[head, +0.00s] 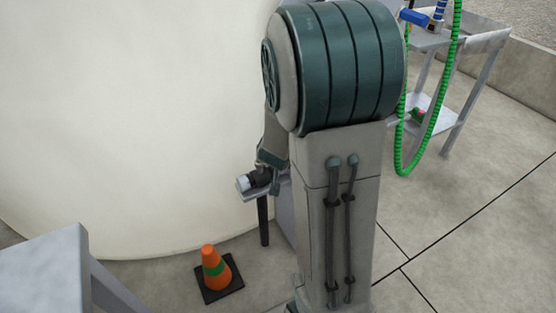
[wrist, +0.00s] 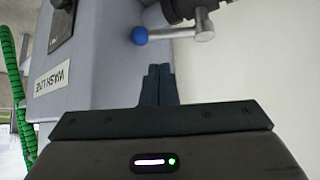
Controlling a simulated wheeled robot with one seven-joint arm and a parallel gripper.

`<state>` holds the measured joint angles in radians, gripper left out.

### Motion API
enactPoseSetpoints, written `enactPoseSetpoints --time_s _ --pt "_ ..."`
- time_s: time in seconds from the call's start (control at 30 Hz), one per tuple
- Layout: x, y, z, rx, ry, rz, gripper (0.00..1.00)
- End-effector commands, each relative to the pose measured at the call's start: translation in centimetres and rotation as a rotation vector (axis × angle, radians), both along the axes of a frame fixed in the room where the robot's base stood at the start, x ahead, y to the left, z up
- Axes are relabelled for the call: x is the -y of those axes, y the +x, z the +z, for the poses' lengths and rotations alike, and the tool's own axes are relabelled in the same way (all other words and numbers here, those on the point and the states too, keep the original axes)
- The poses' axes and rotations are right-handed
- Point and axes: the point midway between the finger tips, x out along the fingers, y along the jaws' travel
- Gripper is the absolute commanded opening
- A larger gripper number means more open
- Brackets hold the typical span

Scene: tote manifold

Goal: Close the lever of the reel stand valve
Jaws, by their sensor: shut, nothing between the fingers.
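The valve lever (wrist: 180,34) shows at the top of the wrist view as a pale metal bar with a blue ball (wrist: 139,35) at its left end. It lies across the picture, beside the dark valve body (wrist: 168,11). The grey reel stand panel (wrist: 100,75) fills the left, with an upside-down WASH LINE label (wrist: 53,78). My gripper (wrist: 159,68) is shut and empty, its fingertips just below the bar in the picture. I see no clear contact. In the head view my own arm hides most of the stand, and I cannot make out the lever there.
An orange cone (head: 211,268) stands on the floor beside a large pale tank (head: 120,120). A grey shelf stand (head: 470,85) with a green hose (head: 403,140) is at the upper right. A grey surface (head: 45,265) is at the lower left. The right floor is clear.

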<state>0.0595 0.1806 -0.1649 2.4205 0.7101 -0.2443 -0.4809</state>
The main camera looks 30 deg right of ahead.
Motion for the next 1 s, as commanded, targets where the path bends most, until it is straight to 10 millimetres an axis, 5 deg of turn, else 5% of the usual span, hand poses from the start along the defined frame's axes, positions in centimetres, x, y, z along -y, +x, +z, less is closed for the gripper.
enactPoseSetpoints --time_s 0.43,1.0 --pt "2.2 4.2 -5.6 -0.002 0.002 0.001 0.0" --pt "2.7 5.2 -6.4 -0.001 0.002 0.001 0.0"
